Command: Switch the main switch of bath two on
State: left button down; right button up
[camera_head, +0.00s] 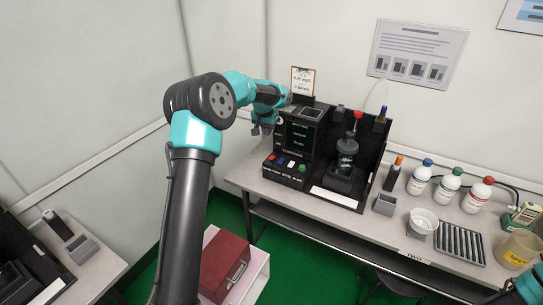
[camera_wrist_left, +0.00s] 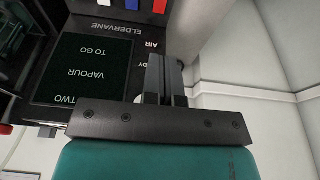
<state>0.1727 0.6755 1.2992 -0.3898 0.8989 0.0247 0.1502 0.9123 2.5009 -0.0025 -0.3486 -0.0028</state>
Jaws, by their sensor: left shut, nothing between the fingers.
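The black bath unit (camera_head: 297,134) stands on the table, with a dark display on its front. In the left wrist view its display (camera_wrist_left: 88,65) reads "TWO", "VAPOUR" and "TO GO", upside down. A row of coloured buttons (camera_head: 286,163) sits low on its front. My left gripper (camera_head: 262,129) is shut and empty, just beside the unit's left side. In the left wrist view the shut fingers (camera_wrist_left: 165,75) are near the unit's edge. I cannot make out the main switch; a pale round part is half hidden by the fingers. My right gripper is out of view.
A dark stirrer-like device (camera_head: 345,170) adjoins the unit on the right. Several capped bottles (camera_head: 447,188), a white cup (camera_head: 422,222) and a ribbed rack (camera_head: 460,243) stand farther right. A red box (camera_head: 224,265) is below the table. A clipboard (camera_head: 302,80) stands behind the unit.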

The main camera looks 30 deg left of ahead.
aim_at(271, 159)
pick_arm(q)
jog(key=x, duration=0.9)
jog(key=s+x, duration=0.1)
jog(key=x, duration=0.4)
jog(key=shift+s+f, duration=0.1)
